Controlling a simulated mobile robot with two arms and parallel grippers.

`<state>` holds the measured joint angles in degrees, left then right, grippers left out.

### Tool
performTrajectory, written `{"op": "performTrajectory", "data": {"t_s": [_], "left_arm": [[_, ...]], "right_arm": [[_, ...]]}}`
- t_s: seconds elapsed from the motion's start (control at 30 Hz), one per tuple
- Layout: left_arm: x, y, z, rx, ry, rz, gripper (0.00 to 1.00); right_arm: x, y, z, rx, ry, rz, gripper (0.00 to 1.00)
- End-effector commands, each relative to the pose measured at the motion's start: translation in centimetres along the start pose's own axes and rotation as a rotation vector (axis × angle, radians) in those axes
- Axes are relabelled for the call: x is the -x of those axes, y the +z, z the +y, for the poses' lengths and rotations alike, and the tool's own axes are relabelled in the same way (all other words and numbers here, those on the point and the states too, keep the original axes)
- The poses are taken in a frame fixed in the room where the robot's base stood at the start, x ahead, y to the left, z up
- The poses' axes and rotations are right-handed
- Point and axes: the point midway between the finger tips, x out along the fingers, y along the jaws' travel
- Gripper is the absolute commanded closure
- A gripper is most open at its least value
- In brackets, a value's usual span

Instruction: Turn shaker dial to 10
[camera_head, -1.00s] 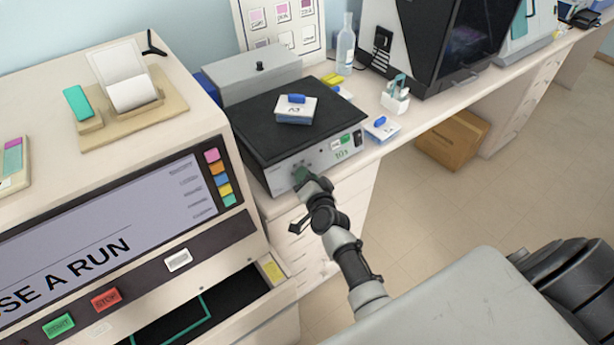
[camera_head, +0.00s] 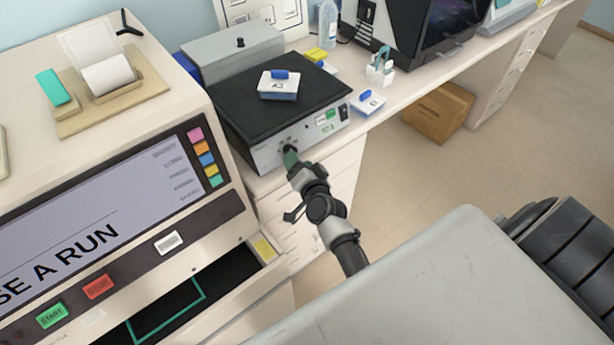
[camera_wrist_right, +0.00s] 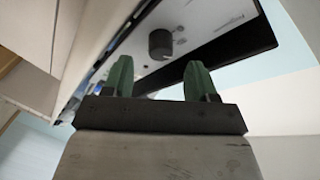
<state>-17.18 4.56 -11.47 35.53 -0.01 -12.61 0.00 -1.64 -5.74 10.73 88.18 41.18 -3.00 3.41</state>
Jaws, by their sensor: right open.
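The shaker (camera_head: 272,152) is a box with a light front panel and a flat black top, on the bench right of the large stainer. Its dark round dial shows in the right wrist view (camera_wrist_right: 160,44), on the front panel. My right gripper (camera_head: 290,156) is at the left part of that panel in the head view, its green fingers covering most of the dial. In the wrist view its two fingers (camera_wrist_right: 158,78) are spread apart, with the dial ahead of and between their tips, not clamped. The dial's setting is too small to read. My left gripper is not in view.
A white blue-topped box (camera_head: 278,92) sits on the shaker top. A similar box (camera_head: 367,103) stands on the bench right of the shaker. The stainer's open drawer (camera_head: 237,262) juts out left of my right arm.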

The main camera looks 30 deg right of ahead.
Motion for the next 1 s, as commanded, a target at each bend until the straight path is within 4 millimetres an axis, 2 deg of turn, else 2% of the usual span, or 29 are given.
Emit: {"op": "performTrajectory", "data": {"t_s": [0.03, 0.2, 0.4, 1.0], "left_arm": [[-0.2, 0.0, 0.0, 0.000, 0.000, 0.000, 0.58], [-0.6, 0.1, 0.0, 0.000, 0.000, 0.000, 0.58], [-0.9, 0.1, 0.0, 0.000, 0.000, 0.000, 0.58], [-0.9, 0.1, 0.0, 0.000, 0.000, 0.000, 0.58]], "right_arm": [[1.1, 0.1, 0.1, -0.002, 0.002, -0.001, 0.42], [4.2, 0.1, 0.1, -0.001, 0.002, -0.001, 0.42], [6.3, 0.1, 0.1, -0.001, 0.001, -0.001, 0.42], [6.7, 0.0, 0.0, 0.000, 0.000, -0.001, 0.42]]}}
